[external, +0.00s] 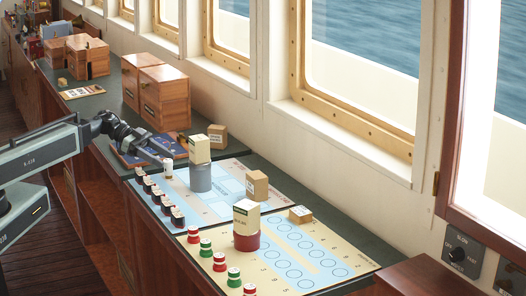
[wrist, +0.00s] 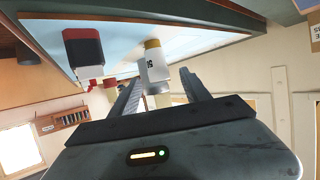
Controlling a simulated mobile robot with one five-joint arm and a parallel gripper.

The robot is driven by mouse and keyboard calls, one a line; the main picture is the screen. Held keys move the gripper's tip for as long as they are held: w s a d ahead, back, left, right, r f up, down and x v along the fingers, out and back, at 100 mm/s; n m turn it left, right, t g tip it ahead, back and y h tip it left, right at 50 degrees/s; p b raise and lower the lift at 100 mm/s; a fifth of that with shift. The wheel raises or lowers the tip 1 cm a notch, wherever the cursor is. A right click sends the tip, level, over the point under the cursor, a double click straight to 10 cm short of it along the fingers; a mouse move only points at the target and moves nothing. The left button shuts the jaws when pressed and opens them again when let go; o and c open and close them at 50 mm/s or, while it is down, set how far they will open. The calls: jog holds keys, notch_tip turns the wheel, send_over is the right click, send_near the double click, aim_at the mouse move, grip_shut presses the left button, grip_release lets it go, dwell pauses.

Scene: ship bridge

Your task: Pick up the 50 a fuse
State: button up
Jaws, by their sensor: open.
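The 50 A fuse (wrist: 154,66) is a white cylinder with yellowish ends and a dark "50" mark. In the wrist view it shows between the two fingers of my gripper (wrist: 161,76), with gaps at its sides. In the external view a small white cylinder (external: 168,168), likely this fuse, stands at the far left end of the light blue sheet (external: 205,207). My gripper (external: 163,156) is open, right at it. The arm partly hides that area.
Several dark, red-and-white pieces (external: 158,199) line the sheet's near edge; one (wrist: 83,47) shows close by in the wrist view. A grey cylinder (external: 201,178) with a box (external: 199,149) on top stands to the right. Wooden boxes (external: 164,97) stand behind.

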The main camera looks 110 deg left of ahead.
aim_at(172, 165)
jog(key=b+x, duration=0.2)
jog(key=x, duration=0.4)
jog(key=shift+f, duration=0.1)
grip_shut()
